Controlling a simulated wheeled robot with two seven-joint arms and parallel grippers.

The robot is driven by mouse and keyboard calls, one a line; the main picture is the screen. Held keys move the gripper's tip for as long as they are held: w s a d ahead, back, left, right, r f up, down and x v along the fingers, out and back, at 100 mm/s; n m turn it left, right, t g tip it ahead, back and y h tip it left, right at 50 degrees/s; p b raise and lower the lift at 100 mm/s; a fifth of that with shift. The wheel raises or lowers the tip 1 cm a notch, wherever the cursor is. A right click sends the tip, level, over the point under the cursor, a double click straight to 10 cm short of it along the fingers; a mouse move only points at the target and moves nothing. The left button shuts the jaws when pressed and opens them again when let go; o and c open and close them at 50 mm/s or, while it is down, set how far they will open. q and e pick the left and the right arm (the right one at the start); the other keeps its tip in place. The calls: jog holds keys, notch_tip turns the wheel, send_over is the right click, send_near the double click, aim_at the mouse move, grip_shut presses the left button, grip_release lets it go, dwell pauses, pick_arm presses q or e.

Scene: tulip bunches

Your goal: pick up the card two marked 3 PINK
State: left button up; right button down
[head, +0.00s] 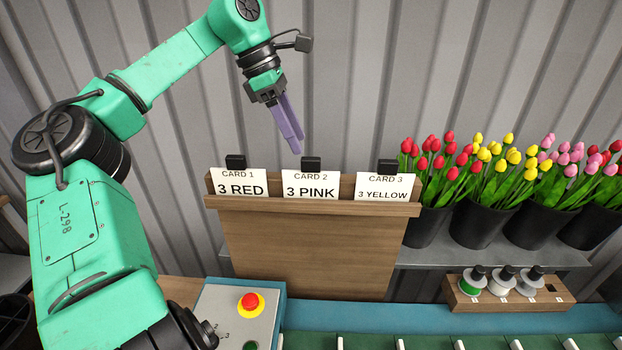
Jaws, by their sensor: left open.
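Card two (310,187), white and marked 3 PINK, stands in the middle of a wooden card rack, with a black block (311,164) at its top edge. Card one (240,183), marked 3 RED, is to its left, and card three (384,188), marked 3 YELLOW, is to its right. My left gripper (290,128) has purple fingers pointing down, above and slightly left of card two's block. It is open and apart from the block; the fingers overlap in this view, so the gap between them is hidden. My right gripper is not in view.
The wooden rack (305,250) rises behind a control box with a red button (250,302). Black buckets (478,222) of red, yellow and pink tulips stand on a shelf at right. A wooden holder (510,296) carries spools. A corrugated wall is behind.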

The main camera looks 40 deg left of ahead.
aim_at(310, 158)
pick_arm(q)
jog(key=p+x, duration=0.1)
jog(key=x, duration=0.1)
jog(key=p+x, duration=0.1)
jog(key=x, duration=0.1)
jog(key=w+p+x, duration=0.1)
jog(key=x, duration=0.2)
jog(key=shift+a, duration=0.25)
jog(key=shift+d+f, duration=0.2)
jog(key=shift+f, duration=0.15)
jog(key=shift+s, duration=0.15)
grip_shut()
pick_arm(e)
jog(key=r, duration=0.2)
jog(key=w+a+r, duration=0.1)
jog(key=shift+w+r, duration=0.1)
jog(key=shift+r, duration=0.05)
